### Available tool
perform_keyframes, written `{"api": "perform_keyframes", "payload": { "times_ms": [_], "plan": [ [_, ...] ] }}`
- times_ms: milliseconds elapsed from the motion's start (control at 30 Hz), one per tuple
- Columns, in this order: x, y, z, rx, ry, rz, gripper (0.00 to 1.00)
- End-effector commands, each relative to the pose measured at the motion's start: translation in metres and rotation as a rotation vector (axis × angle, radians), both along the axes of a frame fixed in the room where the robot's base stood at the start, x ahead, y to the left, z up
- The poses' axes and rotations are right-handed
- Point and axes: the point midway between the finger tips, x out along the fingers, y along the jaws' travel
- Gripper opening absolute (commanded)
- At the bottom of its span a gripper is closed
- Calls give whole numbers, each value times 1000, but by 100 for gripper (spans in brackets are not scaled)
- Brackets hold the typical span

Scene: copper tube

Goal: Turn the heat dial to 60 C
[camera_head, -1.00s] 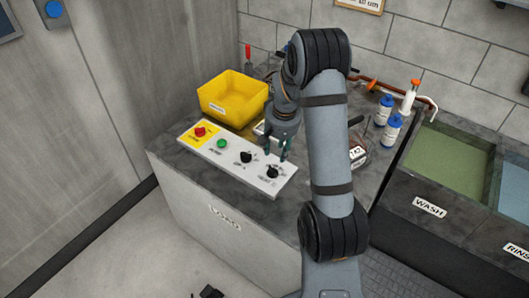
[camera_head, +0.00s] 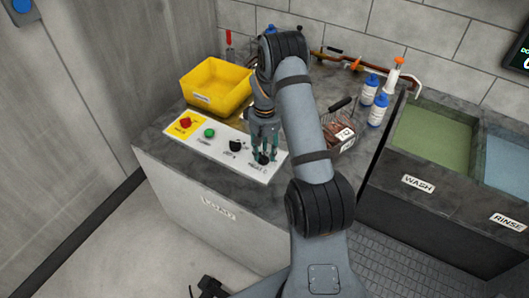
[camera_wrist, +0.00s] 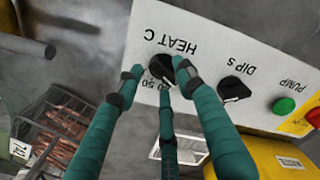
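The heat dial (camera_head: 263,158) is a black knob at the right end of the white control panel (camera_head: 222,154). In the wrist view the dial (camera_wrist: 160,66) sits beside the upside-down label "HEAT C", with small numbers partly hidden by a finger. My gripper (camera_head: 265,152) is down over this dial. In the wrist view its green fingers (camera_wrist: 157,76) are spread around the dial, two at its sides and one below it in the picture. They look apart from the knob, though contact is hard to judge. The dial's exact setting is not readable.
The dips dial (camera_wrist: 235,90), green pump button (camera_wrist: 284,105) and red button (camera_head: 186,122) share the panel. A yellow bin (camera_head: 216,86) stands behind it. A wire basket (camera_head: 341,137) of copper pieces and blue-capped bottles (camera_head: 377,110) stand to the right, before the wash tank (camera_head: 430,145).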

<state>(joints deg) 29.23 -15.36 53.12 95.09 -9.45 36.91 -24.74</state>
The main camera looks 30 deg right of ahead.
Motion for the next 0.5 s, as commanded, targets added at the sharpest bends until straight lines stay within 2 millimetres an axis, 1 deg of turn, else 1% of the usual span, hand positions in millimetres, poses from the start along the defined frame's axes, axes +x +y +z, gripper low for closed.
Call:
{"api": "perform_keyframes", "payload": {
  "times_ms": [33,133,400,500],
  "plan": [
    [-1,0,-5,1,2,0,38],
    [0,0,-10,0,0,1,38],
    [0,1,-12,0,-1,0,38],
    [0,1,-12,0,-1,0,33]
  ]
}}
